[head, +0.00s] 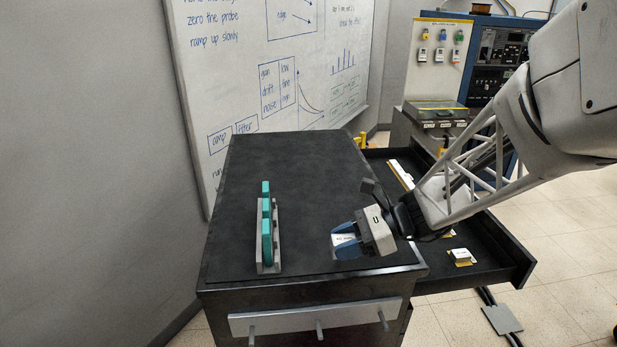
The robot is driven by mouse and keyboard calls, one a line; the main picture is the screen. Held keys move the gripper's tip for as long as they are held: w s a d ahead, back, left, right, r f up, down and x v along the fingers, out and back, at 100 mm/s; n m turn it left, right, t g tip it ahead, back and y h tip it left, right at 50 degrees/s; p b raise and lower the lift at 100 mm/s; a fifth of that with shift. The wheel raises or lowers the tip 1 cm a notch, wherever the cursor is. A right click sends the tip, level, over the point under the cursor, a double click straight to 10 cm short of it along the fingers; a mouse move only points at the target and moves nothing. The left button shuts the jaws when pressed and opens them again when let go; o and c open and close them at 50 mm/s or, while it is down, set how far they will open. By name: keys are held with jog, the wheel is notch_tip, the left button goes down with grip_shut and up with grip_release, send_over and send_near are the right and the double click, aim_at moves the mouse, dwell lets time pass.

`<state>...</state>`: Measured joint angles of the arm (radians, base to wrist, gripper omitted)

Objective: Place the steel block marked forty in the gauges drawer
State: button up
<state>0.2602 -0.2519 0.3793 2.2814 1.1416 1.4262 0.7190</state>
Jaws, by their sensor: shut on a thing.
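My gripper (343,246) is low over the right front part of the black cabinet top (315,190), with its blue fingers pointing left. It is shut on a small pale block with a white label (343,239), which I take as the steel block. The label is too small to read. The fingers hide part of the block, and I cannot tell whether it touches the top. An open black drawer (493,245) sticks out on the right of the cabinet, to the right of my gripper. I see no readable name on it.
A rack with teal-handled tools (267,235) stands on the left of the top. The drawer holds a small white and yellow piece (461,256) and a long pale strip (400,174). A whiteboard (270,80) is behind. My arm crosses above the drawer.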

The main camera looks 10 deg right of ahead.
aim_at(345, 238)
jog(key=shift+r, duration=0.1)
notch_tip(345, 238, up, 4)
jog(key=shift+r, duration=0.1)
jog(key=shift+w+r, duration=0.1)
jog(key=shift+r, duration=0.3)
jog(key=w+d+m+t+h, duration=0.8)
jog(key=w+d+m+t, duration=0.45)
jog(key=w+d, duration=0.8)
jog(key=w+d+m+h, duration=0.2)
jog(key=d+m+h, duration=0.3)
jog(key=d, duration=0.7)
jog(key=shift+t, duration=0.25)
jog(key=f, duration=1.7)
jog(key=shift+w+f, duration=0.2)
jog(key=shift+f, duration=0.6)
